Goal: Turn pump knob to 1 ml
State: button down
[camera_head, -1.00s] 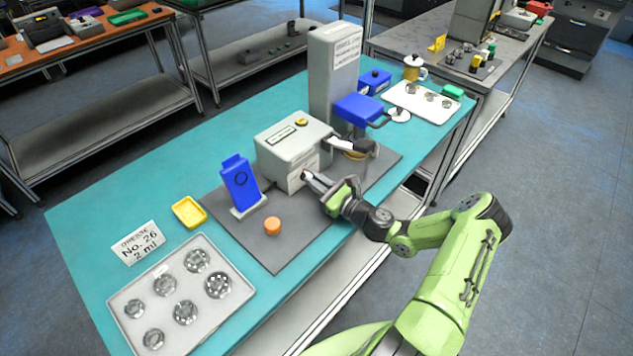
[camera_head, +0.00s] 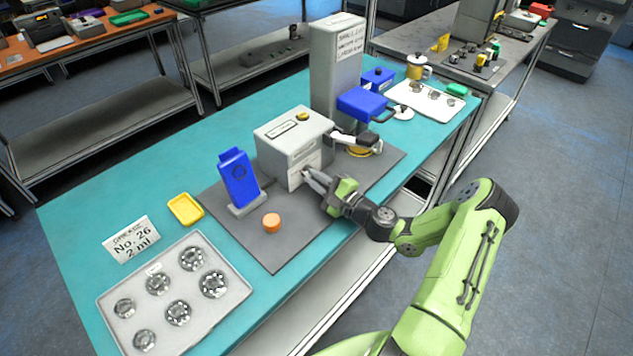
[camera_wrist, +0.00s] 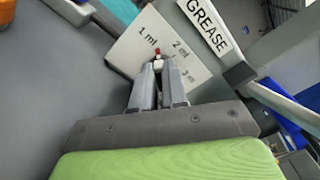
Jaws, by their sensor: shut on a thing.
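The pump (camera_head: 286,148) is a grey box on the dark mat, with a white dial plate low on its front. In the wrist view the dial plate (camera_wrist: 123,55) carries the marks 1 ml, 2 ml and 3 ml, beside a GREASE label (camera_wrist: 207,25). A small pale knob (camera_wrist: 158,62) with a red tip (camera_wrist: 157,51) sits on it. The red tip points up in that view, between 1 ml and 2 ml and nearer 1 ml. My gripper (camera_wrist: 158,72) is shut on the knob; its fingers hide part of it. It also shows in the head view (camera_head: 308,176).
A lever arm (camera_head: 350,138) reaches from the pump's right side over a yellow dish (camera_head: 359,152). A blue stand (camera_head: 238,178) and an orange piece (camera_head: 271,222) are left on the mat.

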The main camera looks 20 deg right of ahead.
jog(key=shift+f+n, duration=0.1)
jog(key=shift+n, duration=0.4)
jog(key=c, duration=1.2)
grip_release()
jog(key=shift+o, duration=0.2)
jog(key=v, duration=1.5)
jog(key=shift+s+b, duration=0.3)
jog(key=shift+s, duration=0.05)
jog(key=shift+d, duration=0.1)
